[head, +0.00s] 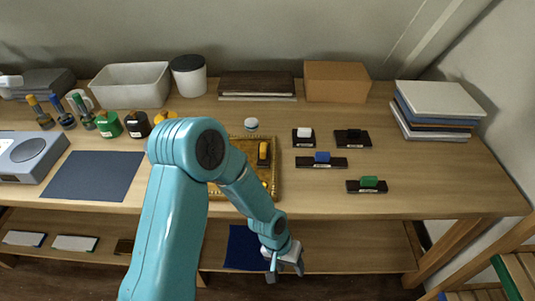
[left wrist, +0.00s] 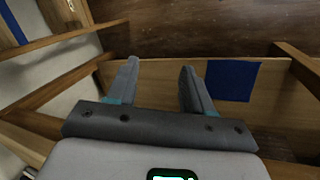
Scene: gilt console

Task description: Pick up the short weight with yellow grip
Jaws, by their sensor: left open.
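A dark weight with a yellow grip (head: 263,153) is in the gilt tray (head: 277,188) on the console top. My left arm hides much of the tray's left part. My left gripper (head: 286,270) is open and empty, low in front of the console's front edge, well apart from the yellow-grip weight. Its spread fingers show in the left wrist view (left wrist: 160,72). My right gripper is not in view.
Along the back stand a pale bin (head: 130,86), a lidded pot (head: 188,76), a brown box (head: 337,82) and stacked books (head: 434,108). A dark mat (head: 93,176) lies left. A blue mat (head: 240,248) lies on the lower shelf. The top's right front is bare.

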